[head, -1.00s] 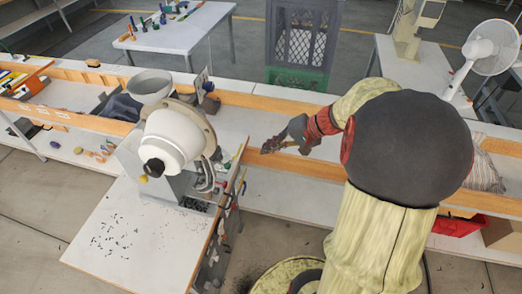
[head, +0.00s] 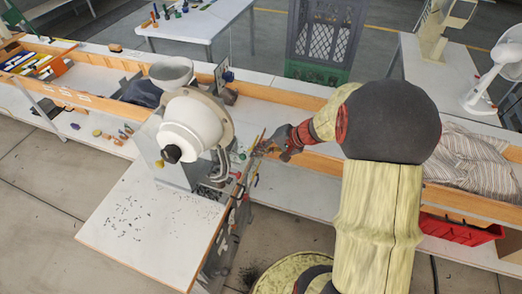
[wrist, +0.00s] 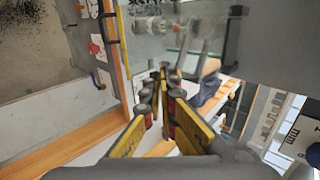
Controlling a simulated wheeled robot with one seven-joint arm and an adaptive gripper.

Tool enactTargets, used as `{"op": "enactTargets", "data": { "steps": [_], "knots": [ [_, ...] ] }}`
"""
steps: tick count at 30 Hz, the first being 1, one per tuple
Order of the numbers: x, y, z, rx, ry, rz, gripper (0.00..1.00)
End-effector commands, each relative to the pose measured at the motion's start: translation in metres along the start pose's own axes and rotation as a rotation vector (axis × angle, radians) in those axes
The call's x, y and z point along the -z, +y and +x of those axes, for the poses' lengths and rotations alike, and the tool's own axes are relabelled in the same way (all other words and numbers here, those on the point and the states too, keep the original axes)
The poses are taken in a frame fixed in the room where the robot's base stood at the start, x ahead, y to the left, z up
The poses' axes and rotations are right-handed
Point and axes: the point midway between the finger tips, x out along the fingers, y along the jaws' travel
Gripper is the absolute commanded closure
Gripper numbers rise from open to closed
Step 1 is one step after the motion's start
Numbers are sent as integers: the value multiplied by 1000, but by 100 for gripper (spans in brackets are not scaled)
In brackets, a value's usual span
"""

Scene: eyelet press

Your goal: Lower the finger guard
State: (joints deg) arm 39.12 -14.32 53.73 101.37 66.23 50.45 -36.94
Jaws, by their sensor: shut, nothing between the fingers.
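The eyelet press is a rounded white machine (head: 190,122) with a grey hopper on top, on a grey body beside a white worktable. A curved metal bar (head: 223,165), which may be the finger guard, hangs on the press's right side; I cannot tell for certain. My gripper (head: 257,151) is right of the press, near the table's right edge and apart from the bar. In the wrist view my gripper (wrist: 160,75) has its yellow-sided fingers together at the tips with nothing between them. Grey press parts (wrist: 185,35) are blurred beyond the tips.
The worktable (head: 150,222) has small dark bits scattered on it. Tools hang along its right edge. A long bench with wooden rails (head: 310,160) runs behind and under my arm. A red crate (head: 460,230) and striped cloth (head: 465,155) are at the right.

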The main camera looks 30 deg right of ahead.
Motion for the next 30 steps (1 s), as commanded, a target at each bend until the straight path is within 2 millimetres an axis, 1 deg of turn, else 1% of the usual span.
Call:
{"op": "enactTargets", "data": {
  "steps": [8,14,30],
  "knots": [
    [0,1,0,3,0,0,100],
    [0,4,4,29,2,1,100],
    [0,4,9,85,0,0,100]
  ]
}}
